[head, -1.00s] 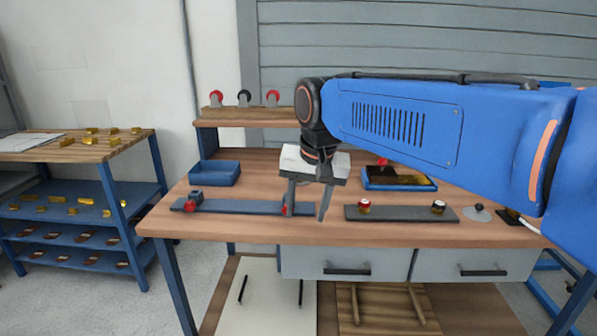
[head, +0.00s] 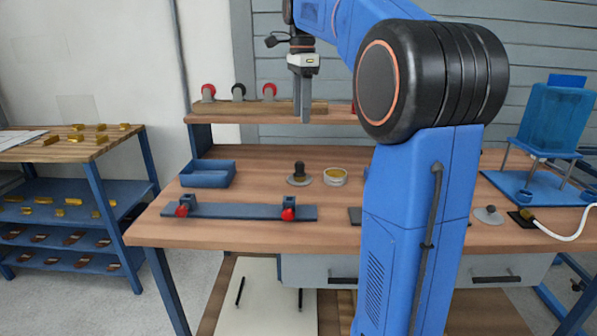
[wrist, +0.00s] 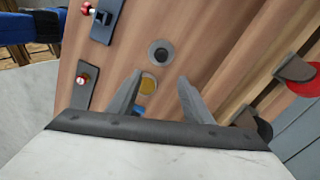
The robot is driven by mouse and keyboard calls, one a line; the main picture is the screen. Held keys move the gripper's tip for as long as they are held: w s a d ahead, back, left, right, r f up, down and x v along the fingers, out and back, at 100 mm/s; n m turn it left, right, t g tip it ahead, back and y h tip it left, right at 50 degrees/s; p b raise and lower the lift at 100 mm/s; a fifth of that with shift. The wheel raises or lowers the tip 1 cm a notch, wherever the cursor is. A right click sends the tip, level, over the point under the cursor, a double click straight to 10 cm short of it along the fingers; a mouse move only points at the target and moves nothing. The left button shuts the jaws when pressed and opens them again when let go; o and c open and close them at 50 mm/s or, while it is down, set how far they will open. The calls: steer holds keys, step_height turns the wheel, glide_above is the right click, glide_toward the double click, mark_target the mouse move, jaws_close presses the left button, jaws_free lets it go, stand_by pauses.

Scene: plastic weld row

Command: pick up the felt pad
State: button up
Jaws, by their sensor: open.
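I cannot pick out a felt pad for certain in either view. My gripper (head: 303,114) hangs open and empty, high above the back of the bench, in front of the raised shelf. In the wrist view its two fingers (wrist: 160,82) are spread. A round tin with a yellow inside (head: 335,176) stands on the bench and also shows near the left fingertip in the wrist view (wrist: 149,82). Beside it is a grey disc with a dark knob (head: 299,175), also in the wrist view (wrist: 160,52). My arm hides the bench's middle right.
A blue bin (head: 208,174) and a long plate with red clamps (head: 240,212) occupy the bench's left. A blue stand (head: 556,118), a small knobbed disc (head: 489,214) and a cable (head: 560,235) are at right.

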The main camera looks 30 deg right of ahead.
mark_target(301, 162)
steer(key=f, duration=1.7)
steer(key=shift+w+f, duration=0.15)
steer(key=shift+w, duration=0.1)
jaws_close()
